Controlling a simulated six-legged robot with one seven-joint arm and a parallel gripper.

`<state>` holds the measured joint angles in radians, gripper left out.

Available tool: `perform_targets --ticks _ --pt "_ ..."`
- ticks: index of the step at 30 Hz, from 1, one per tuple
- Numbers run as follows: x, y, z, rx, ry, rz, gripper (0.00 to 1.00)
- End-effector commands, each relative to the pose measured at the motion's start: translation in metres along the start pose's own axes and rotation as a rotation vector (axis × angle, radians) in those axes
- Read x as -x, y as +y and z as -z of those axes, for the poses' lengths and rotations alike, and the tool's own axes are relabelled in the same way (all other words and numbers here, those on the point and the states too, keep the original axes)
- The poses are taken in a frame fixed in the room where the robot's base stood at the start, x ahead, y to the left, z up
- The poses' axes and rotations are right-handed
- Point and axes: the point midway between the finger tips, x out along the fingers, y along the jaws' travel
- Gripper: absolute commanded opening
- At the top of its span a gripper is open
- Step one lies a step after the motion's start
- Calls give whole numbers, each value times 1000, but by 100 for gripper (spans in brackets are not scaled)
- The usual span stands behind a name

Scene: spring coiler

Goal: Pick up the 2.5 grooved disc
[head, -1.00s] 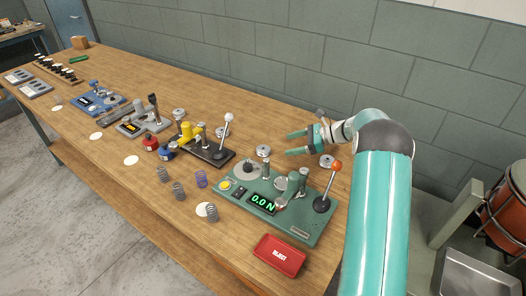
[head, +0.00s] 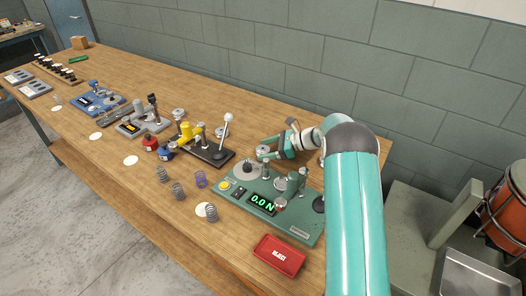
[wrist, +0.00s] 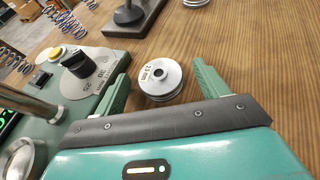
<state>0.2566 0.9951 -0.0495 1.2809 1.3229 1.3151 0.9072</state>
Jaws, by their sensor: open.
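A silver grooved disc (wrist: 161,80) stands on the wooden table between the two green fingers of my gripper (wrist: 160,70) in the wrist view. Its top carries a small printed number in mm that I cannot read for certain. Table wood shows between the disc and each finger. My gripper is open and empty. In the head view this disc (head: 262,150) sits at the fingertips of my gripper (head: 269,147), behind the green force tester. Another similar disc (wrist: 195,2) is partly cut off at the top of the wrist view; it shows in the head view (head: 220,132).
The green tester (head: 245,205) with a 0.0 N display stands close in front of my gripper. A black-based lever tool (head: 208,150) is to the left. Several springs (head: 178,190) and a red reject tray (head: 279,254) are nearer the front edge.

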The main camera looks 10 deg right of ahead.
Motion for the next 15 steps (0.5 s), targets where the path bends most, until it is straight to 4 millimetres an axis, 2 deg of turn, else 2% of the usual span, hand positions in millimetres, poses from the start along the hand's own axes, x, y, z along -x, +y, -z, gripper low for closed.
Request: perform_targets --ticks 1,9,15 --pt "0 0 0 0 0 0 70" --pt "0 0 0 0 -1 -1 17" --pt "0 0 -1 1 -2 -1 16"
